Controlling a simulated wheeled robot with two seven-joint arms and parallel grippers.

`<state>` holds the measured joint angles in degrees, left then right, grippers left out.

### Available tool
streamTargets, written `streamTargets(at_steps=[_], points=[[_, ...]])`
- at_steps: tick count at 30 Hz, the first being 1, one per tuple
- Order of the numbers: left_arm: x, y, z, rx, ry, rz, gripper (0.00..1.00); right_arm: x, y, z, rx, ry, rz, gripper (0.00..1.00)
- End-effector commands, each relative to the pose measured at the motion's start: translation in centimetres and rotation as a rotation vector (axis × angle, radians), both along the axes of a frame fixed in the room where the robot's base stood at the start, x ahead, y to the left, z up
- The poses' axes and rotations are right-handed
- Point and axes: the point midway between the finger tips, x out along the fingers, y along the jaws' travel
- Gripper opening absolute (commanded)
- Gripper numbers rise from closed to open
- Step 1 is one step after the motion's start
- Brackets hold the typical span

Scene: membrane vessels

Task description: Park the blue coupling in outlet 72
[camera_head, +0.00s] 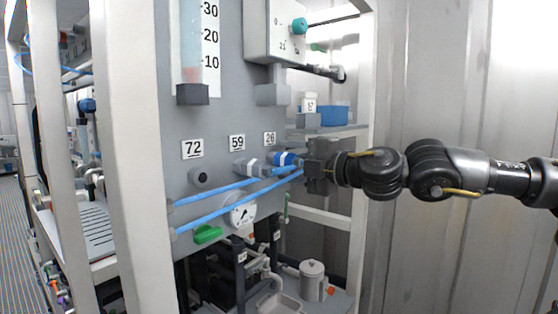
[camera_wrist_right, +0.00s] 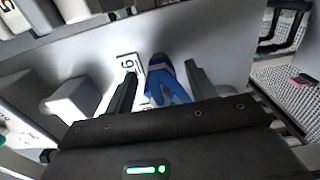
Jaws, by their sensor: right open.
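The blue coupling (camera_head: 284,159) sits at the outlet under label 26 on the grey panel, with a blue hose running from it. My right gripper (camera_head: 307,166) is right at it, reaching in from the right. In the right wrist view the blue coupling (camera_wrist_right: 165,82) lies between the two spread fingers of my right gripper (camera_wrist_right: 162,88), with gaps visible on both sides. Outlet 72 (camera_head: 200,177) is a dark round fitting under its label, with nothing plugged in. A grey coupling (camera_head: 245,167) sits under label 59. My left gripper is out of view.
Two blue hoses (camera_head: 225,192) run across the panel below outlet 72. A white frame post (camera_head: 128,150) stands to the left. A grey block (camera_head: 272,95) juts out above label 26.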

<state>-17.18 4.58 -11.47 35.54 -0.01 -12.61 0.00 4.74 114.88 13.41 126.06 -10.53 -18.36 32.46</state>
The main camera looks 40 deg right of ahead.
Motion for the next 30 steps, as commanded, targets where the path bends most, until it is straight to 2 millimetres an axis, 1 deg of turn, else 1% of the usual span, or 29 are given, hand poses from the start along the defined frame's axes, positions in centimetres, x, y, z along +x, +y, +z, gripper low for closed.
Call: streamTargets(at_steps=[5, 18, 23, 30], points=[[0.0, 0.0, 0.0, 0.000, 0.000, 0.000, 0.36, 0.0, 0.0, 0.0, 0.000, 0.000, 0.000, 0.55], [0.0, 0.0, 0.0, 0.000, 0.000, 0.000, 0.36, 0.0, 0.0, 0.0, 0.000, 0.000, 0.000, 0.00], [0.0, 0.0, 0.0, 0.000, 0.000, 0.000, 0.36, -0.1, 0.0, 0.1, 0.001, -0.002, 0.000, 0.00], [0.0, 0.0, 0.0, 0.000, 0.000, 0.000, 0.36, -1.1, -0.3, 0.1, 0.001, -0.002, 0.000, 0.00]])
